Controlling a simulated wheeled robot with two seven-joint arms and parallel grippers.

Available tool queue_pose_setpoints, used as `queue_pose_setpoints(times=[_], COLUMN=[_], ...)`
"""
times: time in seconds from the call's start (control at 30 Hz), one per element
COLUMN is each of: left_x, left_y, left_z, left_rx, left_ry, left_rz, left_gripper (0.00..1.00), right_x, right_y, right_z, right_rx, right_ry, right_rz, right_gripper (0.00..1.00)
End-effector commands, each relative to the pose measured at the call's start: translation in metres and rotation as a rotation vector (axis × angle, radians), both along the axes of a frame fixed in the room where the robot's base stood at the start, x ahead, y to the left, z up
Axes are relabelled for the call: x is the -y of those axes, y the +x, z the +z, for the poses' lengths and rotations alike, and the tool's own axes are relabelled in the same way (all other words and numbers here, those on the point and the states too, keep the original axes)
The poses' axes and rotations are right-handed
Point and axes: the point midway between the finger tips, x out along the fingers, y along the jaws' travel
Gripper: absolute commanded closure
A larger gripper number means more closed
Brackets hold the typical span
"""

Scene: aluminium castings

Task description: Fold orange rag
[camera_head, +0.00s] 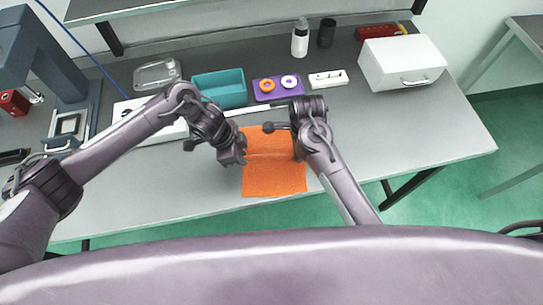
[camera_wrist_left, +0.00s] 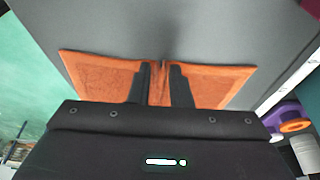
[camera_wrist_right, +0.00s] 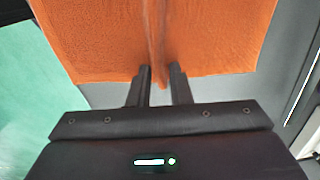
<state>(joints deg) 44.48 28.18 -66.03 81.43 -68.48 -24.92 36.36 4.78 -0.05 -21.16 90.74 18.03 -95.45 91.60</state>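The orange rag (camera_head: 274,180) lies on the grey table near its front edge, with a raised ridge running across its middle. My left gripper (camera_head: 238,157) is at the rag's left edge. In the left wrist view its fingers (camera_wrist_left: 160,80) are close together on either side of the rag's (camera_wrist_left: 102,76) ridge. My right gripper (camera_head: 298,155) is at the right edge and its arm hides part of the rag. In the right wrist view its fingers (camera_wrist_right: 159,82) also stand close on both sides of the rag's (camera_wrist_right: 95,40) ridge. Both appear to pinch it.
Behind the rag stand a teal bin (camera_head: 221,88), a purple holder (camera_head: 278,87) with orange and white rings, and a white block (camera_head: 328,78). A white box (camera_head: 402,62) and a bottle (camera_head: 300,38) are further back. The table's right side (camera_head: 430,135) is clear.

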Motion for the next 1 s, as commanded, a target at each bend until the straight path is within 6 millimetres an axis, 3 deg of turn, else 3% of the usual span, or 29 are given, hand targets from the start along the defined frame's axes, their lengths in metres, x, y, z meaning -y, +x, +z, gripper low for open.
queue_pose_setpoints(times=[0.27,0.73,1.0], left_x=[-0.001,-0.001,-0.001], left_y=[-0.002,-0.002,-0.001], left_z=[-0.002,-0.001,0.015], left_rx=[-0.004,-0.004,-0.003], left_ry=[0.003,0.004,0.003], left_rz=[0.0,0.0,0.0], left_gripper=[1.0,1.0,1.0], right_x=[0.0,0.001,0.001], right_y=[-0.001,-0.001,-0.001], right_z=[-0.002,-0.001,0.016], right_rx=[-0.004,-0.004,-0.002], right_ry=[-0.001,-0.001,-0.001], right_rz=[0.0,0.0,0.0], right_gripper=[1.0,1.0,1.0])
